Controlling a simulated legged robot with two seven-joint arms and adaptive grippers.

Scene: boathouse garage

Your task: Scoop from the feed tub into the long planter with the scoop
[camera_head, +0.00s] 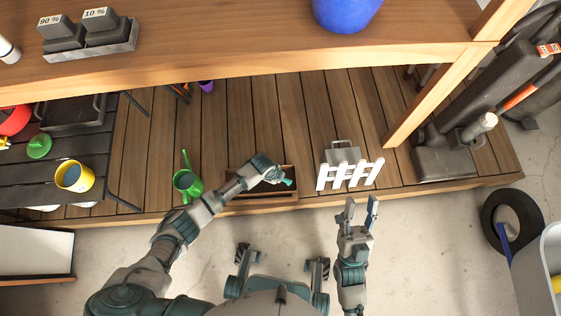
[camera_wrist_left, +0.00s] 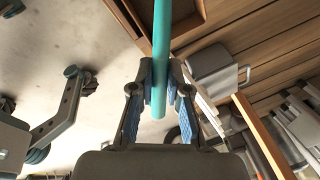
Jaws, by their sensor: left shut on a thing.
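The long planter, a brown wooden trough (camera_head: 262,201), lies near the deck's front edge in the head view, partly hidden by my left arm. My left gripper (camera_head: 283,179) is over its right part, shut on the teal handle of the scoop (camera_head: 289,182). The left wrist view shows the scoop's handle (camera_wrist_left: 162,40) between the fingers of my left gripper (camera_wrist_left: 161,88). The scoop's bowl is not visible. My right gripper (camera_head: 361,203) is open and empty in front of the white picket fence. I cannot tell which container is the feed tub.
A green watering can (camera_head: 187,182) stands left of the planter. A white picket fence (camera_head: 349,174) and a grey handled box (camera_head: 343,153) are to its right. A yellow bucket (camera_head: 74,177) is on the black table at left.

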